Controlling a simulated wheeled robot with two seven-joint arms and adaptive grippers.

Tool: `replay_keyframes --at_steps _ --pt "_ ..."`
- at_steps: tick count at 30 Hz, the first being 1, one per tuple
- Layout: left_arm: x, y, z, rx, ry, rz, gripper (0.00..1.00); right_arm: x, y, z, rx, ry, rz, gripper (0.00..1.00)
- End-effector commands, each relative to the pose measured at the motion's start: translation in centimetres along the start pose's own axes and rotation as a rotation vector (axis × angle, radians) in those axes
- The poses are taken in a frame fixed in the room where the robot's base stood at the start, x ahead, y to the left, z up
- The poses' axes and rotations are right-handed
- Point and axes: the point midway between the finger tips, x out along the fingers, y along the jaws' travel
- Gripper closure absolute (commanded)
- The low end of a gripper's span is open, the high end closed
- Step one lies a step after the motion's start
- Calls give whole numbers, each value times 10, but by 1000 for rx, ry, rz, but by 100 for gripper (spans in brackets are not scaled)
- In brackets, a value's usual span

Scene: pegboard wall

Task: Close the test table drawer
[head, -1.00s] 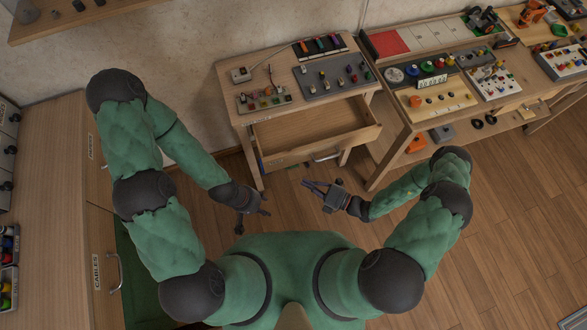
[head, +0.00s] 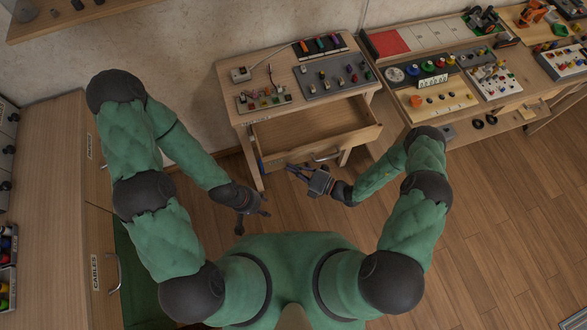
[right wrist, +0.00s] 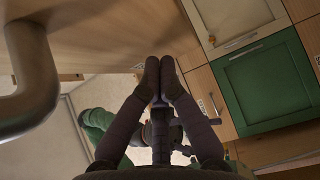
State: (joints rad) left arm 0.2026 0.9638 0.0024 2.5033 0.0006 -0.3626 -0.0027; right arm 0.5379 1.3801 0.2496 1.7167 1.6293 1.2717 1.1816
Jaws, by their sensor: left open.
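The test table (head: 228,88) is the small wooden table at the back wall, and its drawer (head: 318,146) is pulled out. The drawer looks empty, with a metal handle (head: 325,156) on its front. My right gripper (head: 290,169) is just in front of the drawer front, left of the handle, with its fingers together and nothing between them. In the right wrist view the shut fingertips (right wrist: 160,66) are near the middle, and the handle (right wrist: 38,80) looms close at the left. My left gripper (head: 254,222) is open and empty, low and left of the drawer.
Boards with switches and connectors (head: 336,72) lie on the tabletop. A long workbench (head: 470,130) with more panels stands close on the right. A cabinet (head: 65,200) stands at the left. The wooden floor (head: 480,230) at the right is clear.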

Motion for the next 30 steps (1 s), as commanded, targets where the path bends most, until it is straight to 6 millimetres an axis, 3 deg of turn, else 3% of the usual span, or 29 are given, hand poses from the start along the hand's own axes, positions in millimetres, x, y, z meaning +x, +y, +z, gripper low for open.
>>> replay_keyframes --at_steps 8,21,30 --pt "7 -3 0 0 0 0 50 16 -1 16 -7 3 0 100" --pt "48 -17 -2 0 0 0 50 93 -4 92 -7 3 1 100" --pt "65 -23 -2 0 0 0 50 123 -2 123 -2 0 0 100"
